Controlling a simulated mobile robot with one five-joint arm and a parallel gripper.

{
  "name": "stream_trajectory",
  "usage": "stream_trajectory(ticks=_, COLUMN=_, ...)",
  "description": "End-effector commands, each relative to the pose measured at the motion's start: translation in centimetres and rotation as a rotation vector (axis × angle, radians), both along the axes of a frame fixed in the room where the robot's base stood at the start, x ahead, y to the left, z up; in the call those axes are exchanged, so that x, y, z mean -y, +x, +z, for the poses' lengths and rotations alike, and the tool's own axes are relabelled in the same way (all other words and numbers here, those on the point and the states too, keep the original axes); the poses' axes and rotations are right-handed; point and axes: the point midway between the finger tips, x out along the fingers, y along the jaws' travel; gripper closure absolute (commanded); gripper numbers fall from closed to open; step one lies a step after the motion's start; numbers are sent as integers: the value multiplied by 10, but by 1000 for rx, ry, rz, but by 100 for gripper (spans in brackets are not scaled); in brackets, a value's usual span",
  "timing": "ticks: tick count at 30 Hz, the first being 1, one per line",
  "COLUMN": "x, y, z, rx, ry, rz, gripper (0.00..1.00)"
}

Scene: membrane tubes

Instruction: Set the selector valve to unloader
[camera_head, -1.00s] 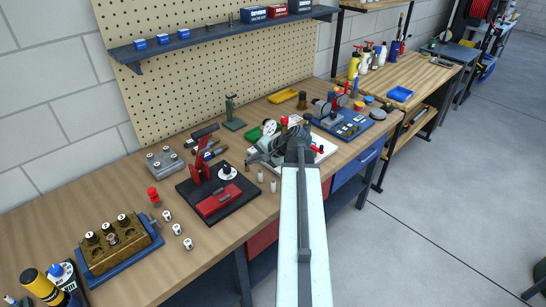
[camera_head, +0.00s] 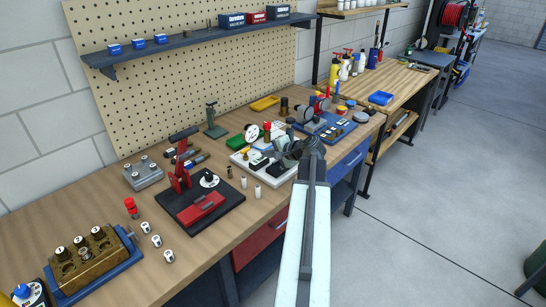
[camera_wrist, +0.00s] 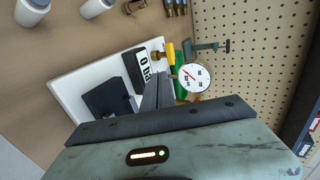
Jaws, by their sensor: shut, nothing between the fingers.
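I cannot tell for sure which part is the selector valve, and no "unloader" label is readable. A white board (camera_head: 246,168) on the bench carries a round gauge (camera_head: 251,132) and dark blocks. In the wrist view the board (camera_wrist: 73,80) shows a black block, a "0 bar" display (camera_wrist: 146,65) and the white gauge (camera_wrist: 194,78) with a red needle. Behind it, a blue-based unit (camera_head: 345,135) has small labelled plates and round grey parts. My gripper (camera_wrist: 158,88) is shut and empty over the white board. In the head view my gripper (camera_head: 287,148) hides the board's right part.
A black-based fixture (camera_head: 228,203) with a red lever and white dial stands left of the board. Small white cylinders (camera_head: 258,191) stand before the board. A brass block (camera_head: 85,262) is at near left. The pegboard (camera_head: 190,70) stands behind; open floor lies right.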

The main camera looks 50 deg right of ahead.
Motion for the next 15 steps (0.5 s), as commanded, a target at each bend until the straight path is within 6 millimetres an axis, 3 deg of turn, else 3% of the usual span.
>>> stream_trajectory(ticks=1, x=3, y=12, z=-12, rx=0, ry=-1, rz=2, gripper=100)
stream_trajectory(ticks=6, x=5, y=43, z=-29, rx=0, ry=-2, rz=1, gripper=100)
stream_trajectory(ticks=15, x=7, y=75, z=-22, rx=0, ry=0, rz=-1, gripper=100)
